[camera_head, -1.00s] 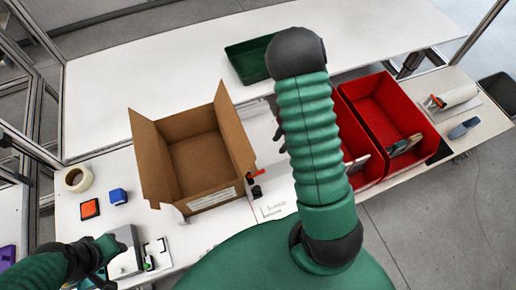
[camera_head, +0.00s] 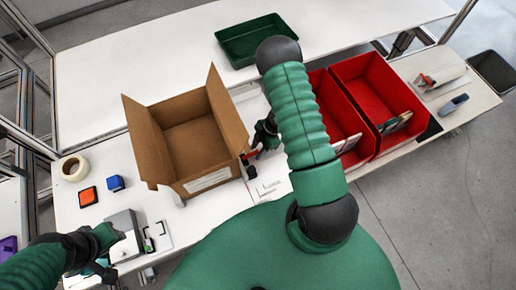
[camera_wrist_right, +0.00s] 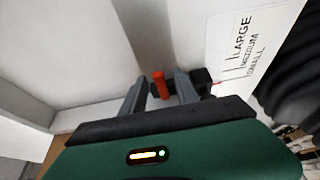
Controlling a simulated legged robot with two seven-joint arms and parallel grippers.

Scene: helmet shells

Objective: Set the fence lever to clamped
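The fence lever is a small red-orange handle (camera_wrist_right: 161,86) on a black mount (camera_wrist_right: 198,80) in the right wrist view. In the head view the red lever (camera_head: 249,156) shows just right of the cardboard box, above a black knob (camera_head: 251,172). My right gripper (camera_wrist_right: 161,92) is open, one finger on each side of the lever. A gap shows beside the lever, and I cannot tell whether a finger touches it. In the head view my right gripper (camera_head: 264,137) is dark and partly hidden by my arm. My left gripper (camera_head: 103,250) is beside a grey device at lower left; its fingers are unclear.
An open cardboard box (camera_head: 190,140) stands left of the lever. A label reading LARGE, MEDIUM, SMALL (camera_wrist_right: 244,50) lies beside the mount. Red bins (camera_head: 374,98) are to the right, a green tray (camera_head: 240,38) behind. A grey device (camera_head: 124,236) is at lower left.

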